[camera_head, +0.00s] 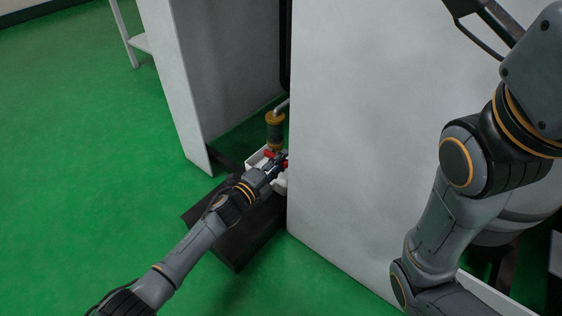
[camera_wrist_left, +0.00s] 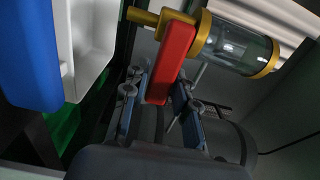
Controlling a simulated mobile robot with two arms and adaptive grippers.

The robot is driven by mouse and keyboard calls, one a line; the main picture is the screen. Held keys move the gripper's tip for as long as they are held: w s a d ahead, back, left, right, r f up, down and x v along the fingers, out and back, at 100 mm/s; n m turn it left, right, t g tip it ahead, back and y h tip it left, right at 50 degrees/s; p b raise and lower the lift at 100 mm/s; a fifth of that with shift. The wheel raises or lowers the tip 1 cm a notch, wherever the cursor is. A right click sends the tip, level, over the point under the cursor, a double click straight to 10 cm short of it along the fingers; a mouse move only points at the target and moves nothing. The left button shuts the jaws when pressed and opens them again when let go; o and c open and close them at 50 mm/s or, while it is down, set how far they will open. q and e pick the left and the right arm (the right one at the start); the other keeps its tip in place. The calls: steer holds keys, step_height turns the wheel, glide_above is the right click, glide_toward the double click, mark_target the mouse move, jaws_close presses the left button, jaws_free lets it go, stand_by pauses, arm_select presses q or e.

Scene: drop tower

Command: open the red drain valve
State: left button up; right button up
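The red valve handle (camera_wrist_left: 172,62) is a flat bar in the left wrist view, beside a glass cylinder with brass end caps (camera_wrist_left: 238,45). The two fingers of my left gripper (camera_wrist_left: 158,98) are apart, one on either side of the handle's lower end. I cannot tell whether they touch it. In the head view my left gripper (camera_head: 277,160) reaches to the small valve assembly (camera_head: 275,130) between white panels, and hides part of the red handle. My right gripper (camera_head: 487,22) seems to show only as dark linkage at the top right edge; its fingertips are out of view.
A large white panel (camera_head: 380,90) stands right of the valve, another white panel (camera_head: 180,80) to the left. A black base (camera_head: 238,235) lies below. A white container (camera_wrist_left: 95,45) and a blue part (camera_wrist_left: 30,50) are close left in the wrist view.

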arm_select(q)
jaws_close()
steer(key=r+n+p, duration=0.1)
steer(key=n+p, duration=0.1)
steer(key=p, duration=0.1)
steer(key=shift+r, duration=0.35)
steer(key=shift+a+r+n+p, duration=0.15)
steer(key=shift+n+p, duration=0.65)
steer(key=shift+n, duration=0.2)
steer(key=o, duration=0.6)
jaws_free()
steer(key=shift+w, duration=0.1)
